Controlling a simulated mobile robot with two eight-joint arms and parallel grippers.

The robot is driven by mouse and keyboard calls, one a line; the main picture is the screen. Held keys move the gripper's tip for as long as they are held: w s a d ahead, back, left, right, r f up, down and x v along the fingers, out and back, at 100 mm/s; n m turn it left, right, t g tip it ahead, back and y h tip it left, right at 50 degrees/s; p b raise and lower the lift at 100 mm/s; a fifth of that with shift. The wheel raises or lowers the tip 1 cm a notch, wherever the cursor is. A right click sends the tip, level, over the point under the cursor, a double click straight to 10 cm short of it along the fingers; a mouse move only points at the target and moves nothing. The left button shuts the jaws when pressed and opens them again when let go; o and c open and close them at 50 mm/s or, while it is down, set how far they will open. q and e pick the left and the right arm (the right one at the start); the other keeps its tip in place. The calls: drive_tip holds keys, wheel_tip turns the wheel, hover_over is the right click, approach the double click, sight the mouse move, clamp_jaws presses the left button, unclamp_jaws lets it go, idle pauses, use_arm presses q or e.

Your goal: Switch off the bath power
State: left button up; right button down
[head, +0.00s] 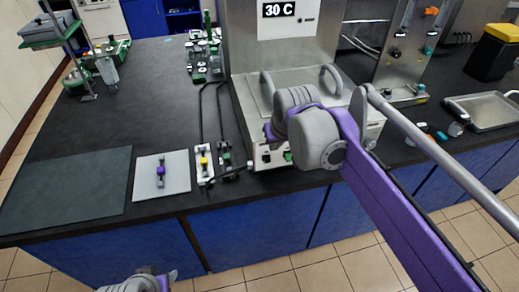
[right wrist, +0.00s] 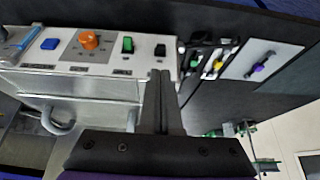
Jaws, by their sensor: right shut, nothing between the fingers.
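The bath (head: 240,100) is a steel unit with two lid handles and a display reading 30 C. Its front panel carries a green rocker switch (head: 288,156) and a black switch (head: 266,158). In the right wrist view the panel shows the green switch (right wrist: 128,45), the black switch (right wrist: 160,50), an orange knob (right wrist: 89,40) and a blue button (right wrist: 50,44); the labels are unreadable. My right gripper (right wrist: 160,74) is shut and empty, its tips just short of the black switch in the picture; contact cannot be told.
Left of the bath are a small board with a yellow part (head: 204,162), a light plate with a purple part (head: 148,180) and a dark mat (head: 70,190). Cables run beside the bath. A metal tray (head: 490,112) lies at the right. The left bench top is largely clear.

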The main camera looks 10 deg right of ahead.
sight(269, 160)
drive_tip(key=shift+w+r, duration=0.15)
drive_tip(key=shift+w, duration=0.15)
use_arm(q)
drive_tip(key=shift+s, duration=0.1)
use_arm(e)
drive_tip(key=shift+s, duration=0.1)
use_arm(q)
drive_tip(key=shift+f, duration=0.25)
use_arm(e)
drive_tip(key=x, duration=1)
use_arm(q)
drive_tip(key=shift+s+f+b, duration=0.2)
drive_tip(key=shift+f+b, duration=0.35)
drive_tip(key=shift+b, duration=0.05)
use_arm(e)
drive_tip(key=shift+s+f+t, duration=0.3)
drive_tip(key=shift+t, duration=0.5)
drive_tip(key=shift+f, duration=0.1)
use_arm(q)
drive_tip(key=f+b, duration=0.2)
drive_tip(key=shift+s+f, duration=0.4)
use_arm(e)
drive_tip(key=t, duration=0.2)
drive_tip(key=s+f+t, duration=0.1)
drive_tip(key=t, duration=0.1)
drive_tip(key=shift+s+f, duration=0.15)
use_arm(q)
drive_tip(key=shift+w, duration=0.1)
